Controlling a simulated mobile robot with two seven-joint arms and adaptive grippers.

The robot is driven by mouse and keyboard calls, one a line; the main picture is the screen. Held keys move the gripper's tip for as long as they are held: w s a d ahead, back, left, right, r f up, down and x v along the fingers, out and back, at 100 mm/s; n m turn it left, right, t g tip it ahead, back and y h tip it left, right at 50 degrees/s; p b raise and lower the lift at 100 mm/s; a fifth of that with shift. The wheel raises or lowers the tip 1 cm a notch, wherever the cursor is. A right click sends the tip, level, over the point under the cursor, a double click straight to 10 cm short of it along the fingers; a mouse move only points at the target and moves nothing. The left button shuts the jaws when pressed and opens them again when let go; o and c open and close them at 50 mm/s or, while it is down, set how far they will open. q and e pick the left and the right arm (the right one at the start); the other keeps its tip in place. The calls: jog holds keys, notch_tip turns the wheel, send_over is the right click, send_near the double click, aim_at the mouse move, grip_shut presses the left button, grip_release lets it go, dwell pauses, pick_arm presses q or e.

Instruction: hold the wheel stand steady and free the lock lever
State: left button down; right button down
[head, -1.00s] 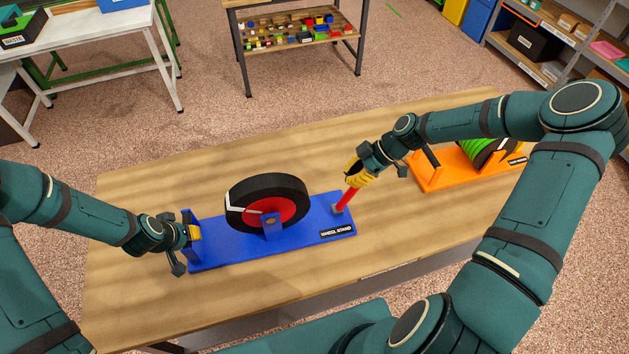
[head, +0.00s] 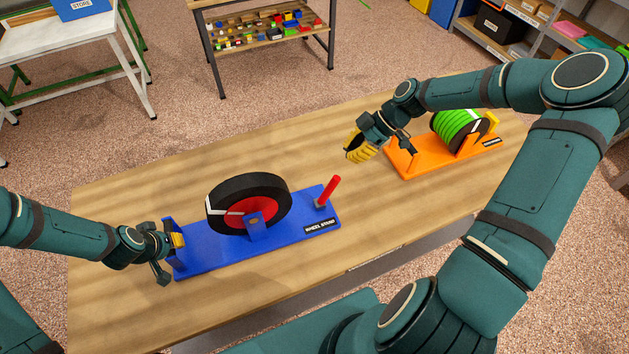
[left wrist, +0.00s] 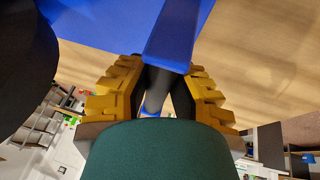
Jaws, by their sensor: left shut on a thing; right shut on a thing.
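The blue wheel stand (head: 215,259) lies on the wooden table and carries a black wheel with a red hub (head: 250,203). The red lock lever (head: 329,190) leans up and to the right from the stand's right end. My left gripper (head: 177,240) is shut on the stand's raised left end; the left wrist view shows the blue end piece (left wrist: 180,40) at its yellow fingers (left wrist: 158,92). My right gripper (head: 356,149) is above the table, up and right of the lever and apart from it. Its yellow fingers are close together; whatever is between them is hidden.
An orange stand (head: 408,172) with a green reel (head: 460,128) is on the table right of my right gripper. The table between the two stands is clear. A rack with several small coloured parts (head: 270,33) stands beyond the table.

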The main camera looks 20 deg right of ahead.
pick_arm(q)
jog(key=c, duration=0.9)
grip_release()
jog(key=shift+d, duration=0.1)
jog(key=shift+o, duration=0.2)
jog(key=v, duration=1.2)
